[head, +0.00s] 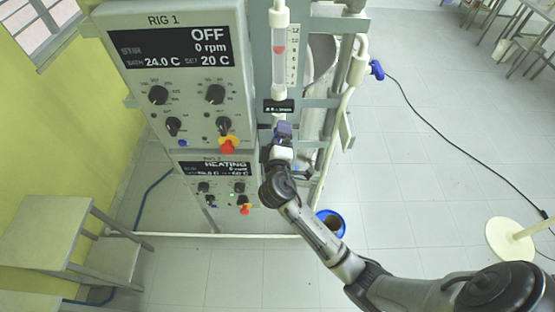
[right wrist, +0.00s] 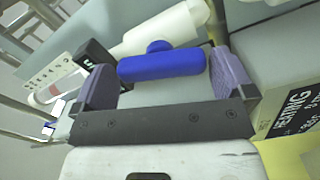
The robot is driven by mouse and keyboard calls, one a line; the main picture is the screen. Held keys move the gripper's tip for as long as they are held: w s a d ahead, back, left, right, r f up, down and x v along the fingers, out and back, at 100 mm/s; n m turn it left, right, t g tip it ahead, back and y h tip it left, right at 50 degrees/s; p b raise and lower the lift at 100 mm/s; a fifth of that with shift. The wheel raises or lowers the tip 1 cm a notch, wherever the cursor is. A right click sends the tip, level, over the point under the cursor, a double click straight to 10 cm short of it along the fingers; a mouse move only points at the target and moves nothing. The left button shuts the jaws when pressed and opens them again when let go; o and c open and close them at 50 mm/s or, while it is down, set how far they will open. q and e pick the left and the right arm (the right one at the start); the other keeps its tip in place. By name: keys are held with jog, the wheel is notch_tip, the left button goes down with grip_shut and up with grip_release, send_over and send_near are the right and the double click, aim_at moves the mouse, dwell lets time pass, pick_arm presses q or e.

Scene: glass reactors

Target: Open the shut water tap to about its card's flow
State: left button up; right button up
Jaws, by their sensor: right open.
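The water tap's blue bar handle (right wrist: 160,65) lies lengthwise across the gap between the fingers of my right gripper (right wrist: 166,84). The fingers are open, one near each end of the bar; I cannot tell whether they touch it. In the head view my right gripper (head: 283,131) is in front of the rig, just below a small dark card (head: 279,106) whose text is too small to read. The gripper hides the tap there. Above it is a clear flow tube (head: 280,70) with a red float (head: 280,49) beside a scale. My left gripper is out of view.
The RIG 1 panel (head: 178,75) with knobs is left of the tube, with a HEATING panel (head: 215,180) below. Metal frame and pipes are close on the right. A blue bucket (head: 331,222) is on the floor.

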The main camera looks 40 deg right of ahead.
jog(key=b+v, duration=0.3)
jog(key=v, duration=0.9)
jog(key=shift+s, duration=0.1)
dwell(0.4)
jog(key=shift+f, duration=0.1)
jog(key=s+a+f+m+g+y+p, duration=0.1)
jog(key=s+a+f+m+g+y, duration=0.35)
jog(key=f+m+y, duration=0.35)
jog(key=s+f+n+g+y+p, duration=0.1)
jog(key=s+n+g+y+p, duration=0.2)
jog(key=s+p, duration=0.6)
jog(key=s+g+y, duration=0.1)
jog(key=s+g, duration=0.1)
jog(key=s, duration=0.8)
jog(key=shift+d+n, duration=0.35)
jog(key=shift+n, duration=0.05)
